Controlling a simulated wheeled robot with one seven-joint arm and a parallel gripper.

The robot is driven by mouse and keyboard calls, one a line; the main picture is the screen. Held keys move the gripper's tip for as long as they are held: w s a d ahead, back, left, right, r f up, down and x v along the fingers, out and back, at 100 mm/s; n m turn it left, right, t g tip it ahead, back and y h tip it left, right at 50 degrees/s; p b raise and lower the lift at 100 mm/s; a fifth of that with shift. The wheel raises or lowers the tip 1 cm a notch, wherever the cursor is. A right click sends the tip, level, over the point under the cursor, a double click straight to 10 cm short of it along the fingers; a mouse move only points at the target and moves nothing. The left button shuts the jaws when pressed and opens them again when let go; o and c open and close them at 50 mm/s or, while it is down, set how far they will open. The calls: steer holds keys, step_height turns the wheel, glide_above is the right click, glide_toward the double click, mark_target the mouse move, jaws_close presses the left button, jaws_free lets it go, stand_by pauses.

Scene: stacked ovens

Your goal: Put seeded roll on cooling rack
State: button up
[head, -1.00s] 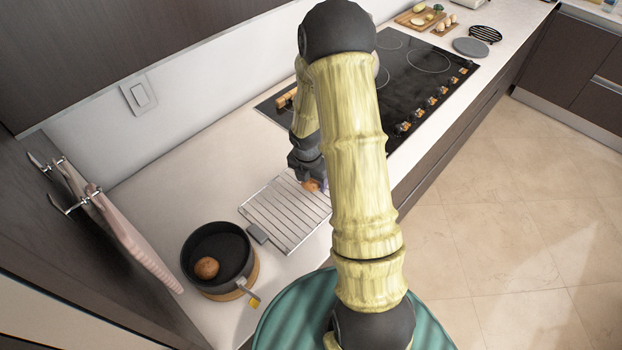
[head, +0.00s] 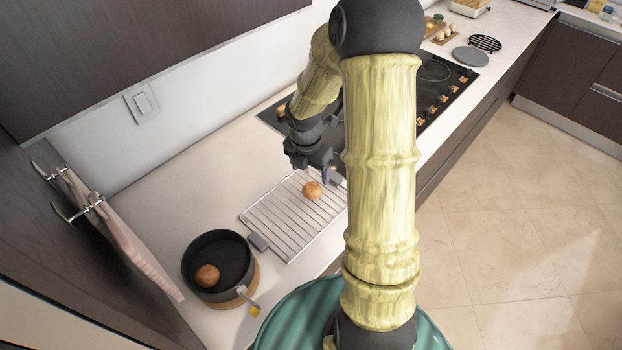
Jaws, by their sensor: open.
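A round golden-brown roll (head: 313,190) lies on the right part of the wire cooling rack (head: 272,222), on the counter. A second brown roll (head: 207,275) sits inside the dark round pan (head: 232,262) to the left. I cannot make out seeds on either roll. My gripper (head: 316,170) is open and empty, just above and behind the roll on the rack, apart from it. My arm hides the rack's far right edge.
The pan stands on a wooden trivet, its handle pointing toward the counter's front edge. A black cooktop (head: 440,92) lies behind my arm. A pink towel (head: 125,240) hangs at the left.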

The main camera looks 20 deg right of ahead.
step_height(320, 180, up, 3)
steer(key=shift+a+f, duration=0.1)
steer(key=shift+a, duration=0.05)
steer(key=shift+s, duration=0.1)
stand_by(0.4)
steer(key=s+a+r+m, duration=0.2)
steer(key=s+m, duration=0.2)
steer(key=m, duration=0.4)
steer(key=s+a+r+m+t, duration=0.1)
steer(key=s+a+r+m, duration=0.1)
steer(key=m, duration=0.6)
steer(key=s+a+r+m+y, duration=0.1)
steer(key=s+a+r+m, duration=0.1)
steer(key=s+a+m, duration=0.2)
steer(key=s+m, duration=0.2)
steer(key=m, duration=0.2)
steer(key=shift+s+a+m+t, duration=0.2)
steer(key=shift+s+m+t, duration=0.05)
steer(key=shift+m+t, duration=0.15)
